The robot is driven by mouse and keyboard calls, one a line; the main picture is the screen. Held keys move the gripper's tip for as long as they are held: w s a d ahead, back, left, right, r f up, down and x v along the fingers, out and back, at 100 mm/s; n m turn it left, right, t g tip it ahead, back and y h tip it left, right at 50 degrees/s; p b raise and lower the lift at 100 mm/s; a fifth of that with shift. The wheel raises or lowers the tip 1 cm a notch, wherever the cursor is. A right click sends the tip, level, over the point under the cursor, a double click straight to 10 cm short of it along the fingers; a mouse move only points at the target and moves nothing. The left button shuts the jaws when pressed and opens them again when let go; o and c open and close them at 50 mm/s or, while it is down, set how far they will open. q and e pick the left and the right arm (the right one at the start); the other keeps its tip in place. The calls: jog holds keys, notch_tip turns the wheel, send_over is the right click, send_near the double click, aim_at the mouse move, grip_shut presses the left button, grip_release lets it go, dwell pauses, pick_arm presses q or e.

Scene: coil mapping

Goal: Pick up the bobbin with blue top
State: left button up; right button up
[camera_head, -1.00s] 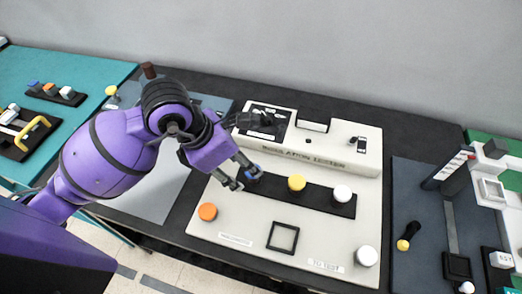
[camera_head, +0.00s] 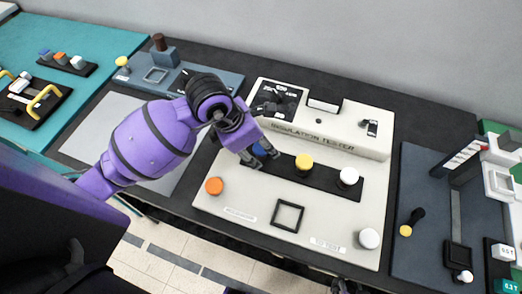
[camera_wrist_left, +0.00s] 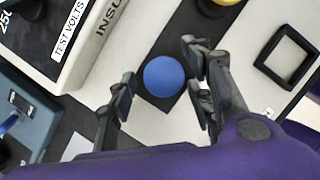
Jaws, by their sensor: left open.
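The bobbin with the blue top (camera_head: 260,150) stands at the left end of the black strip on the insulation tester. My left gripper (camera_head: 264,158) is open over that end and partly hides it. In the left wrist view the round blue top (camera_wrist_left: 164,76) lies between the two spread fingers, with a gap to each. Whether the fingertips reach down beside the bobbin is unclear. A small dark part, apparently my right gripper (camera_head: 342,286), shows at the bottom edge; its jaws cannot be made out.
On the same strip stand a yellow-topped bobbin (camera_head: 304,163) and a white-topped bobbin (camera_head: 348,177). An orange knob (camera_head: 214,186), a black square frame (camera_head: 287,216) and a white knob (camera_head: 369,238) sit on the tester's front panel. The tester's raised back (camera_head: 340,138) rises behind the strip.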

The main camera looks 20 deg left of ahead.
pick_arm(q)
jog(key=shift+c, duration=0.2)
jog(key=c, duration=1.1)
jog(key=shift+c, duration=0.2)
jog(key=shift+r, duration=0.15)
